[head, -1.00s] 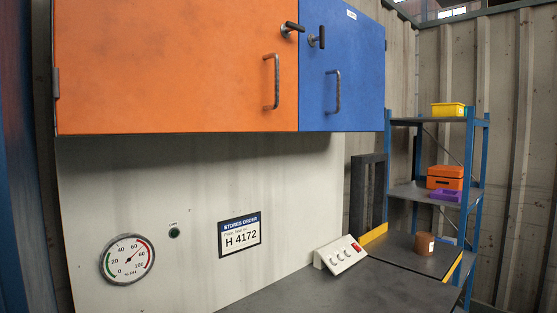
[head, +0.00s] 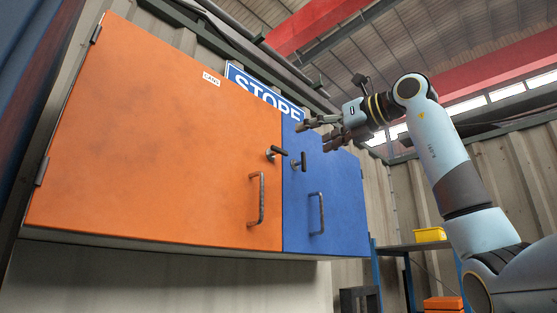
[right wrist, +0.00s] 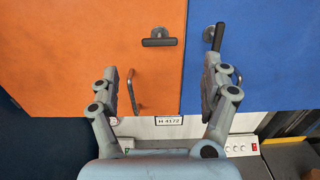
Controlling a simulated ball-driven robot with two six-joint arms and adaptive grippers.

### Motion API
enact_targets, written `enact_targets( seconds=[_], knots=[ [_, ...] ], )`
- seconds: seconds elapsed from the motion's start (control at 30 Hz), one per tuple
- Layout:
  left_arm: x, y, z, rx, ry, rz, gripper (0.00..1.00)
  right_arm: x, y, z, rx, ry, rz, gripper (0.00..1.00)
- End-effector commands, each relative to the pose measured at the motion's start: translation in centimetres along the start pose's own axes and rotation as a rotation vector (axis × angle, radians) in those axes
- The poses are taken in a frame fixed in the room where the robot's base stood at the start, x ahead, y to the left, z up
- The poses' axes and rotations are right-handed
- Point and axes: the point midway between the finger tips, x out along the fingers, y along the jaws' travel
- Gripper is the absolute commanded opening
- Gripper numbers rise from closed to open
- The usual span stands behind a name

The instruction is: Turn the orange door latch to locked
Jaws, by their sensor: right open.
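The orange door (head: 165,140) is shut. Its latch (head: 279,152) has a metal hub and a dark bar handle near the door's right edge. In the right wrist view the orange door's latch (right wrist: 160,42) has its bar lying level. My right gripper (head: 316,134) is open and empty, up in front of the cabinet near the top of the blue door. In the right wrist view the fingers of my right gripper (right wrist: 162,66) are wide apart, with the orange latch showing above and between their tips. They touch nothing that I can see. My left gripper is out of view.
The blue door (head: 335,210) beside it has its own latch (right wrist: 218,37), its bar upright, close to my right finger in the wrist view. Metal pull handles stick out below: the orange door's (head: 258,200) and the blue door's (head: 318,214). A shelf with a yellow bin (head: 430,234) stands right.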

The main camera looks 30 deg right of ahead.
Motion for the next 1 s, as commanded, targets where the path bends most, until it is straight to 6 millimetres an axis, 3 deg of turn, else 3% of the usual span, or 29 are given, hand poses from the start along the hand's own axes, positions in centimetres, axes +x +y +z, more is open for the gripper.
enact_targets(
  seconds=[0.5, 0.7, 0.93, 1.0],
  knots=[
    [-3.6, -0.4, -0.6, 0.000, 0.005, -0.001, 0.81, 9.1, 0.1, 0.2, 0.005, 0.002, 0.004, 0.81],
    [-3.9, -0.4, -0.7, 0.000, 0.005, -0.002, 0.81, 10.3, 0.1, 0.0, 0.003, 0.002, 0.004, 0.81],
    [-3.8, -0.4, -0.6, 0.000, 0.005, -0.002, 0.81, 10.4, 0.1, -0.1, 0.003, 0.002, 0.003, 0.81],
    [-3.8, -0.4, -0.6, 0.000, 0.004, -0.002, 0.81, 10.4, 0.1, -0.1, 0.003, 0.002, 0.003, 0.73]
  ],
)
